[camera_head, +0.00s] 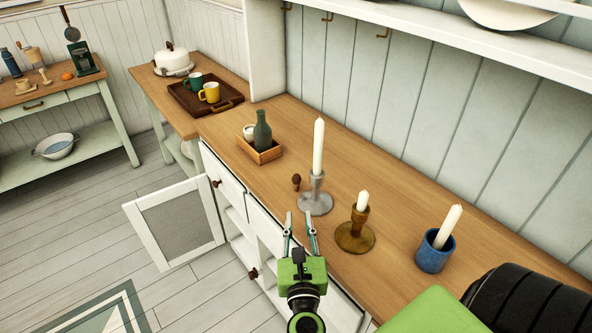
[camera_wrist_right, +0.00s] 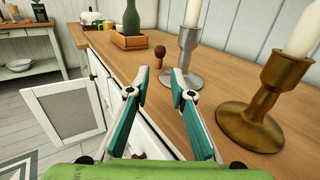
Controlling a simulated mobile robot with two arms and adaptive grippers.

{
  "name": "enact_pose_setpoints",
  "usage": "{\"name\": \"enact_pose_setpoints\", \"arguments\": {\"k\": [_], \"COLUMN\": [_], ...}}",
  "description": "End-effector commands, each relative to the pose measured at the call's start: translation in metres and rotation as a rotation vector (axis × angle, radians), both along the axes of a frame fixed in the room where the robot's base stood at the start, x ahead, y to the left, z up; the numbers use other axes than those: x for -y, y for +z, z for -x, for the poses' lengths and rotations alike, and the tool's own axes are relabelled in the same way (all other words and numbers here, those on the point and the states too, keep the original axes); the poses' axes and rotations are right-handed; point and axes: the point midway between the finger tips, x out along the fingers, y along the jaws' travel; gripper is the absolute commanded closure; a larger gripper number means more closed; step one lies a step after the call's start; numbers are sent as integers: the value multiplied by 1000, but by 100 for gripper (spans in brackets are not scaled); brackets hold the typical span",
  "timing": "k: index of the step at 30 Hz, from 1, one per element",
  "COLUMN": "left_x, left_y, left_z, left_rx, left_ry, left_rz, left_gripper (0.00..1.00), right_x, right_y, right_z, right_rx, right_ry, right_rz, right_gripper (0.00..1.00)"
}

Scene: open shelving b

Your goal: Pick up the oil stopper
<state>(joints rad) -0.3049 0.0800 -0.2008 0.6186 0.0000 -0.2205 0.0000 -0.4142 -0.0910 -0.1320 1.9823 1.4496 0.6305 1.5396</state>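The oil stopper (camera_head: 296,181) is a small dark brown knob-shaped piece standing on the wooden counter, just left of the silver candlestick (camera_head: 315,199). It also shows in the right wrist view (camera_wrist_right: 159,56), ahead of the fingers. My right gripper (camera_head: 299,216) is open and empty at the counter's front edge, short of the stopper. My left gripper is not in view.
A brass candlestick (camera_head: 355,233) and a blue cup with a candle (camera_head: 436,251) stand to the right. A wooden box (camera_head: 268,155) with a dark green bottle (camera_head: 262,131) is behind left. A cabinet door (camera_head: 180,223) hangs open below. The counter left of the stopper is clear.

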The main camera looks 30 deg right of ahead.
Motion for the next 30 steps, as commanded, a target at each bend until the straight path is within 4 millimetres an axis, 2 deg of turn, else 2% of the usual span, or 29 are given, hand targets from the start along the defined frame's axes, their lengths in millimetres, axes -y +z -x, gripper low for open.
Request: {"name": "enact_pose_setpoints", "arguments": {"k": [6,12,17,27,30], "left_x": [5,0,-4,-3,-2], "left_y": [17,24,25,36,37], "left_z": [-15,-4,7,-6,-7], "left_rx": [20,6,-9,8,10], "left_ry": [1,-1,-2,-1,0], "left_rz": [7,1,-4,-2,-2], "left_gripper": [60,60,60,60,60], "right_x": [21,38,44,68,71], "right_y": [7,5,3,4,3], "right_z": [-33,-60,-69,-109,-115], "right_rx": [13,10,9,9,9], "right_ry": [-5,-4,-3,-3,-3], "right_rz": [-12,-11,-12,-10,-10], "right_gripper": [79,79,79,79,79]}}
